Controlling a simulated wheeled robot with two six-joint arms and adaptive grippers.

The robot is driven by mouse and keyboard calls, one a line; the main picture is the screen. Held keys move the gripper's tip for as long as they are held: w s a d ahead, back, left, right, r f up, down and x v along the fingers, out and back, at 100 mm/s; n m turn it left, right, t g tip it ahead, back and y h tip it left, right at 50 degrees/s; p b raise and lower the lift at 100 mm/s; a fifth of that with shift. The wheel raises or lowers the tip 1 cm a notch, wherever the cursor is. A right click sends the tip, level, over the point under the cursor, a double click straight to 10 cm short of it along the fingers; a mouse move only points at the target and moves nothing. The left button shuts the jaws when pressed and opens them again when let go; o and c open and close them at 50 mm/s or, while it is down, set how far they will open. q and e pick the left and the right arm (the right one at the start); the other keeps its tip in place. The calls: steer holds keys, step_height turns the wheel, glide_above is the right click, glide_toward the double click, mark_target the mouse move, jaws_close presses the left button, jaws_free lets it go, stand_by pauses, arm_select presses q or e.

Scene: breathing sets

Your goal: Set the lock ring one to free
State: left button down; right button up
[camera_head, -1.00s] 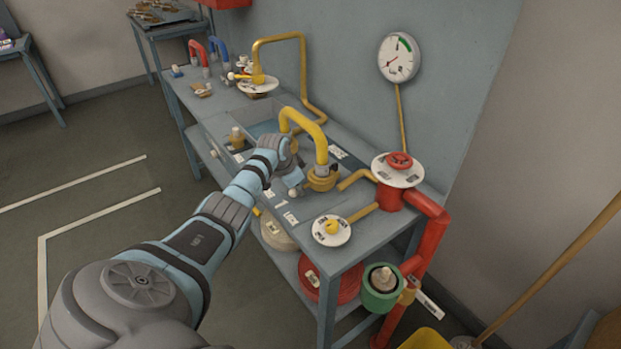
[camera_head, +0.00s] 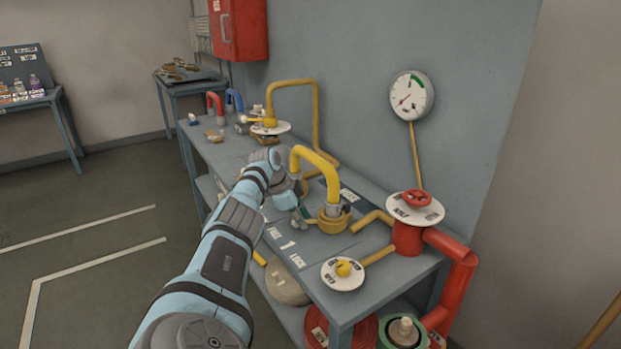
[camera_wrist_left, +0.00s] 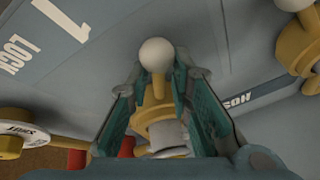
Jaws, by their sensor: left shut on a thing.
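Lock ring one is the yellow ring (camera_head: 335,220) at the foot of the yellow hose (camera_head: 318,160) on the grey bench. In the left wrist view its short yellow lever (camera_wrist_left: 157,92) ends in a white ball (camera_wrist_left: 156,54). My left gripper (camera_head: 301,219) is at the ring's left side. In the left wrist view the teal fingers of my left gripper (camera_wrist_left: 160,88) stand on both sides of the lever, shut on it. The fingers hide part of the lever in the head view. My right gripper is not in view.
A white dial with a yellow knob (camera_head: 343,272) stands at the front of the bench. A red valve wheel (camera_head: 417,198) on a white disc stands to the right. A gauge (camera_head: 411,96) is on the wall. The "LOCK 1" label (camera_wrist_left: 40,43) is beside the ring.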

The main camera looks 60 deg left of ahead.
arm_select(q)
steer(key=shift+s+a, duration=0.15)
steer(key=shift+s, duration=0.05)
steer(key=c, duration=1.9)
jaws_free()
steer(key=o, duration=0.5)
steer(key=shift+s+a, duration=0.15)
steer(key=shift+o, duration=0.2)
steer(key=shift+r, duration=0.15)
steer(key=v, duration=1.1)
steer(key=shift+r, duration=0.25)
steer(key=shift+s, duration=0.1)
